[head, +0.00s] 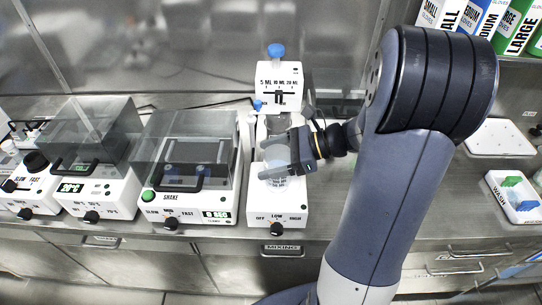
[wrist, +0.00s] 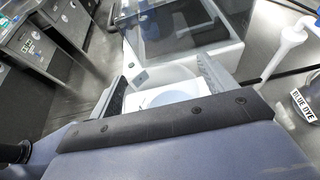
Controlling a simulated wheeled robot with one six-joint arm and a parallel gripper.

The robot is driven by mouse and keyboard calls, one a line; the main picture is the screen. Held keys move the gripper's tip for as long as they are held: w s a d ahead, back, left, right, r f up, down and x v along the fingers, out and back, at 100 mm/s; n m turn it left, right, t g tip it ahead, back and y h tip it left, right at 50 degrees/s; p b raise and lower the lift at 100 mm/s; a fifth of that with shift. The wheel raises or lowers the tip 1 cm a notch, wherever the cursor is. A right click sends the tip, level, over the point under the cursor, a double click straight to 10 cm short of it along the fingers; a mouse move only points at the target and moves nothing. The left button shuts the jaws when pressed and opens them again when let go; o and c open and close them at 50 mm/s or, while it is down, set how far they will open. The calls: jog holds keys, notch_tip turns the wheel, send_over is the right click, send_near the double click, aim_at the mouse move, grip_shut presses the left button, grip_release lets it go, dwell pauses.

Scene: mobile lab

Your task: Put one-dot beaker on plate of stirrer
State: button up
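The stirrer (head: 291,213) is a white unit with an OFF–LOW–HIGH knob at its front, on the bench left of my arm. My gripper (head: 276,158) reaches in from the right, low over its plate. In the wrist view its two fingers (wrist: 165,88) stand well apart, with a pale round shape between them. A clear, glassy round form (head: 279,183) shows at the fingers over the plate. It may be the beaker, but its outline is faint and no dot mark can be read. I cannot tell whether the fingers touch glass.
A dispenser (head: 279,84) with a blue cap stands close behind my gripper. A lidded shaker (head: 187,190) is close on the left, and a heater (head: 98,187) beyond it. A WASH tray (head: 497,186) is far right. A blue dye bottle (wrist: 304,98) shows in the wrist view.

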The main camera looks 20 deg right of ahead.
jog(key=shift+o, duration=0.3)
jog(key=shift+r, duration=0.2)
jog(key=v, duration=1.2)
